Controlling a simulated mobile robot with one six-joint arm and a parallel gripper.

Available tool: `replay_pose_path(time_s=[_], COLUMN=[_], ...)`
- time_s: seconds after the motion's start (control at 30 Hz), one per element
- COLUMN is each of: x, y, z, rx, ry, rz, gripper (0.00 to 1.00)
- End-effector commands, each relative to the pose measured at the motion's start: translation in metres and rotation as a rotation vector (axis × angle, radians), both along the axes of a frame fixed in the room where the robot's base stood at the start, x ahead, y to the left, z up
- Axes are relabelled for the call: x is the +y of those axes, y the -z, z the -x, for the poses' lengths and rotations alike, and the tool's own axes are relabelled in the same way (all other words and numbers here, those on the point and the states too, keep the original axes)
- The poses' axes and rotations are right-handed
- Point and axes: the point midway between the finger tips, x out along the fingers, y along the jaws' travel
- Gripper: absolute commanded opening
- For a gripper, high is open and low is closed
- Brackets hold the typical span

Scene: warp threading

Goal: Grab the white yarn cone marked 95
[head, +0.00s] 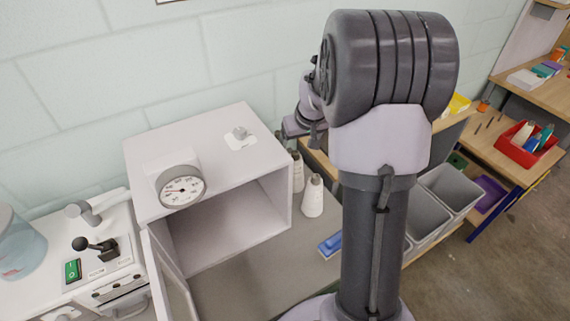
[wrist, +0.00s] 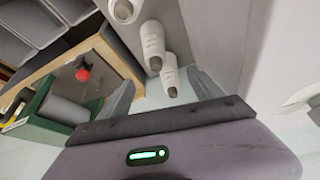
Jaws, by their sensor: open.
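White yarn cones stand on the grey bench beside the white cabinet. In the head view one cone (head: 313,197) is in front and another (head: 297,172) is behind it, close to the cabinet's side. The wrist view shows three in a row: one nearest the fingers (wrist: 170,76), a middle one (wrist: 153,42) and one at the top edge (wrist: 122,9). No number can be read on any of them. My gripper (wrist: 162,86) is open and empty, its fingers on either side of the nearest cone in the picture. In the head view my arm partly hides it.
The white cabinet (head: 215,165) with a dial gauge (head: 182,190) stands left of the cones, its door open. A blue item (head: 330,245) lies on the bench in front. Grey bins (head: 450,190) are to the right. A green container (wrist: 50,115) shows in the wrist view.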

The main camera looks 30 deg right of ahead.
Motion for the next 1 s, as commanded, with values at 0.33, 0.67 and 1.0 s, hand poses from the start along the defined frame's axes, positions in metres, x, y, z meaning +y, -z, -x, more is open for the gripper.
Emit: replay_pose_path(time_s=[0.33,0.67,1.0], x=[-0.010,-0.022,-0.023], y=[0.092,0.143,0.156], z=[-0.036,-0.050,-0.059], rx=[0.003,0.002,0.001], ry=[0.000,0.000,0.000], rz=[-0.002,-0.001,0.000], gripper=[0.75,0.75,0.75])
